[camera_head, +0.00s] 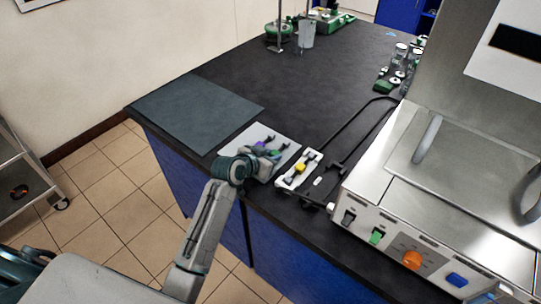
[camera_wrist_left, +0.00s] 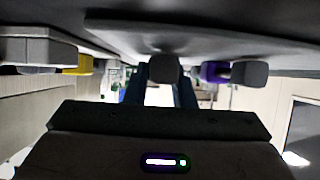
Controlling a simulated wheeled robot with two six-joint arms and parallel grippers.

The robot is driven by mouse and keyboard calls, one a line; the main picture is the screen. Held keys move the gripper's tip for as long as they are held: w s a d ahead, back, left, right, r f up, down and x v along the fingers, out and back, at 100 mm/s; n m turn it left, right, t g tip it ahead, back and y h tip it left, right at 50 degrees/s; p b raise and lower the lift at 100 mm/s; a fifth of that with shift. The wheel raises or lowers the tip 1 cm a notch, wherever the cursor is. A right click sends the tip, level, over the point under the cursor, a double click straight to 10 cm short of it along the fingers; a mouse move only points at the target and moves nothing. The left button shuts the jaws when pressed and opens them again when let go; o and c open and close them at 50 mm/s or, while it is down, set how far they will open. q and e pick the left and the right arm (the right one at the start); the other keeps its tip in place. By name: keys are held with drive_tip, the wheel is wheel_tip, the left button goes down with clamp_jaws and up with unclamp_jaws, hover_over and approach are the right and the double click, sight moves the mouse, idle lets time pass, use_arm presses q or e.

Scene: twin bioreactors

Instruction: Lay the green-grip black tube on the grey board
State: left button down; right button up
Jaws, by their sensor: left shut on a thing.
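The flat grey board (camera_head: 195,112) lies bare on the dark bench at the left. My left gripper (camera_head: 268,164) is low over the front edge of a pale plate (camera_head: 286,143). It is shut on the green-grip black tube (camera_head: 275,154), whose green part shows just past the fingers; the rest is mostly hidden. A purple-grip piece (camera_head: 260,144) lies on the plate close beside it. In the left wrist view, the purple grip (camera_wrist_left: 215,72) shows right of the fingers. My right gripper is not in view.
A white holder with a yellow-grip piece (camera_head: 300,168) stands just right of the pale plate. A steel machine (camera_head: 440,190) with knobs fills the right. Glass and green items (camera_head: 390,80) stand farther back. The bench middle is clear.

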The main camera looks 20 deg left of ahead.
use_arm(q)
drive_tip(key=c, duration=1.3)
unclamp_jaws()
drive_tip(key=shift+f, duration=0.1)
drive_tip(key=shift+o, duration=0.3)
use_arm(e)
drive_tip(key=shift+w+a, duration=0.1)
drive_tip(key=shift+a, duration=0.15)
use_arm(q)
drive_tip(key=b+v, duration=0.1)
drive_tip(key=v, duration=1)
drive_tip(key=shift+b, duration=0.3)
drive_tip(key=shift+s+a+r, duration=0.1)
drive_tip(key=shift+s+r, duration=0.25)
drive_tip(key=shift+s, duration=0.1)
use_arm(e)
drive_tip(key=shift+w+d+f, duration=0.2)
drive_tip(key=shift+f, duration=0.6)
